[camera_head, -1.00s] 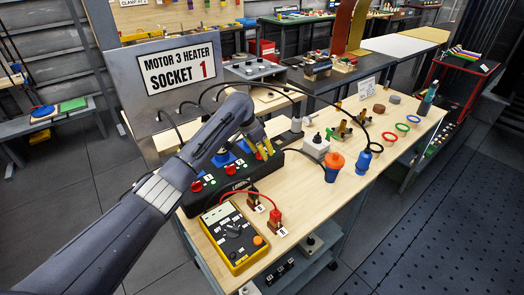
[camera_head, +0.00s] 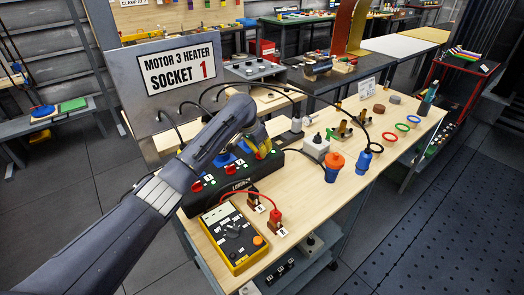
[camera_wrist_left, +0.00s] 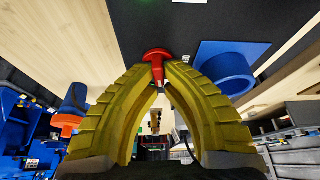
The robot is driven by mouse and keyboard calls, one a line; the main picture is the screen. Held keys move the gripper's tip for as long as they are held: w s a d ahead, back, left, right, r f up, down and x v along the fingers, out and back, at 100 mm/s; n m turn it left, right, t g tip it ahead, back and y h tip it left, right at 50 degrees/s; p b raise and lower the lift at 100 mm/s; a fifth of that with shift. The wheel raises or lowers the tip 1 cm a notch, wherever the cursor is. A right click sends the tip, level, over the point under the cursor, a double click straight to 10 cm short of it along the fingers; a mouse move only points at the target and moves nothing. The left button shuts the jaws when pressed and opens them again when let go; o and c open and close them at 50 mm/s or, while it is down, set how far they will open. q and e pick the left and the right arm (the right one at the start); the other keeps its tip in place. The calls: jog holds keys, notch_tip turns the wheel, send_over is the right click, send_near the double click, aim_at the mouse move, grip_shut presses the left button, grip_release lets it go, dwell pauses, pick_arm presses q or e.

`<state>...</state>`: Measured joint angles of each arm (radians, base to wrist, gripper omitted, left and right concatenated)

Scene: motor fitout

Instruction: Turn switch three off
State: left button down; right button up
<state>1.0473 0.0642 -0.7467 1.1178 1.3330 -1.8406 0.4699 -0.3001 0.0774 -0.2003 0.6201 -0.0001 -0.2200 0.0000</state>
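The black switch box (camera_head: 225,195) lies on the wooden bench, with red switches and blue sockets along its top. My left arm reaches over it and hides part of it. My left gripper (camera_head: 260,148) has yellow fingers and is at the box's far right end. In the left wrist view, the gripper (camera_wrist_left: 163,70) has its fingertips closed around a red switch (camera_wrist_left: 157,53), whose head shows between and just beyond the tips. A blue socket (camera_wrist_left: 228,68) is right of it. Another red switch (camera_head: 197,187) shows at the box's near end. My right gripper is not in view.
A yellow multimeter (camera_head: 233,237) lies in front of the box, with red-leaded terminals (camera_head: 275,222) beside it. An orange plug (camera_head: 334,166) and a blue plug (camera_head: 365,159) stand to the right. A "Motor 3 Heater Socket 1" sign (camera_head: 180,70) stands behind.

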pick_arm(q)
jog(key=n, duration=0.2)
jog(key=n+y, duration=0.1)
jog(key=n, duration=0.1)
jog(key=shift+a+t+y, duration=0.1)
jog(key=shift+t+y, duration=0.2)
jog(key=shift+t, duration=0.1)
jog(key=n+y, duration=0.1)
jog(key=n, duration=0.3)
jog(key=shift+w, duration=0.1)
jog(key=n+y, duration=0.1)
jog(key=n, duration=0.1)
jog(key=n+y, duration=0.1)
jog(key=n, duration=0.1)
jog(key=shift+a+f+n, duration=0.1)
jog(key=shift+a+n, duration=0.1)
jog(key=shift+n, duration=0.1)
jog(key=shift+a+n+y, duration=0.2)
jog(key=shift+n+y, duration=0.4)
jog(key=shift+n, duration=1.2)
jog(key=shift+g, duration=0.3)
jog(key=c, duration=1.5)
grip_release()
jog(key=shift+a, duration=0.1)
